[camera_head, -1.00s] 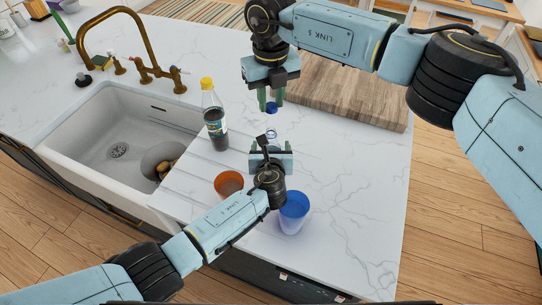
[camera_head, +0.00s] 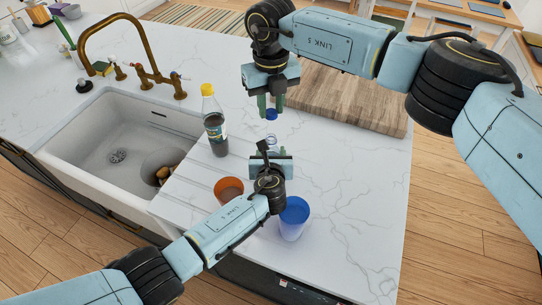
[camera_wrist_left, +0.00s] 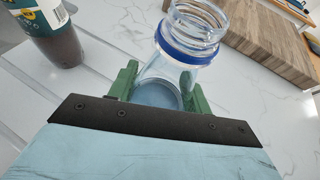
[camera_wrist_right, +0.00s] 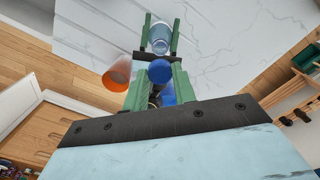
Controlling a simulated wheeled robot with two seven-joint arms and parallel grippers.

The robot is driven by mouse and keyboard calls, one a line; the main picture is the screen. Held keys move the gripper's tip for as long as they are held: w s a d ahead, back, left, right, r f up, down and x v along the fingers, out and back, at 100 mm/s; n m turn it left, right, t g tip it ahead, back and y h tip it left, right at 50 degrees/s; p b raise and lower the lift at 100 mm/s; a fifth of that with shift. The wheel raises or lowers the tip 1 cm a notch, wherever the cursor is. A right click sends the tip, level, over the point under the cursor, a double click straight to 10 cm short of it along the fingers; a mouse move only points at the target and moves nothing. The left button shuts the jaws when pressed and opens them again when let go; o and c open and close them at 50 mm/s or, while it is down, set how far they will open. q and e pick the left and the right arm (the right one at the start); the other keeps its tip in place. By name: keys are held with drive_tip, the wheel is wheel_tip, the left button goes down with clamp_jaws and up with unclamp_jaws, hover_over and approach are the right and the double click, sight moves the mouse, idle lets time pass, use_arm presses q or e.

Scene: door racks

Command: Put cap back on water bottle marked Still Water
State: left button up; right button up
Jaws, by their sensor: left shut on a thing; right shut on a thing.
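My right gripper (camera_head: 271,108) is shut on a blue cap (camera_head: 271,114). The cap also shows between its green fingers in the right wrist view (camera_wrist_right: 160,72). My left gripper (camera_head: 270,163) is shut on a clear, uncapped bottle (camera_head: 271,141). In the left wrist view the bottle (camera_wrist_left: 188,45) shows an open mouth and a blue ring round its neck. In the head view the cap is above the bottle's mouth, apart from it. The left gripper hides the bottle's lower part in the head view. I cannot read any Still Water marking.
A dark bottle with a yellow cap (camera_head: 214,122) stands left of my grippers. An orange cup (camera_head: 229,187) and a blue cup (camera_head: 293,218) stand near the counter's front edge. A wooden board (camera_head: 345,95) lies behind right. The sink (camera_head: 75,140) is at left.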

hover_over(271, 137)
drive_tip(key=shift+w+f, duration=0.1)
drive_tip(key=shift+f, duration=2.4)
drive_tip(key=shift+f, duration=0.9)
drive_tip(key=shift+f, duration=0.5)
